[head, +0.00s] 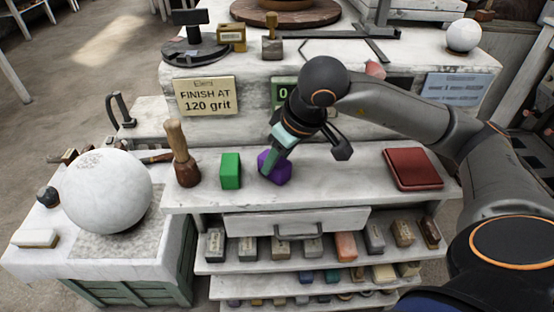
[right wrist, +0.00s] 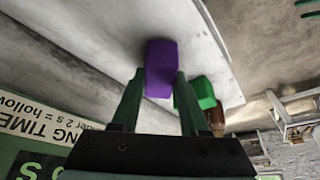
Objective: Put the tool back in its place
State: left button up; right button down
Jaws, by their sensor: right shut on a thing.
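My right gripper (head: 274,160) is shut on a purple block (head: 277,172) at the white shelf top (head: 330,180). In the right wrist view the purple block (right wrist: 160,66) sits between the two finger tips. I cannot tell whether its underside touches the shelf. A green block (head: 231,170) stands just left of it, and a wooden mallet (head: 182,152) stands upright left of that. The green block also shows in the right wrist view (right wrist: 205,92) beside the finger. My left gripper is not in view.
A red flat case (head: 413,169) lies at the shelf's right. A drawer (head: 297,221) and racks of several small blocks (head: 311,247) are below. A large white sphere (head: 106,191) rests on the left bench. The shelf between purple block and case is clear.

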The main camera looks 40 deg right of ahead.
jog(key=shift+f, duration=0.2)
jog(key=shift+f+b, duration=0.15)
jog(key=shift+b, duration=0.2)
jog(key=shift+c, duration=2.1)
grip_release()
jog(key=shift+r+p, duration=0.45)
jog(key=shift+r, duration=0.05)
jog(key=p+v, duration=0.1)
jog(key=v, duration=1)
jog(key=shift+s+r, duration=0.25)
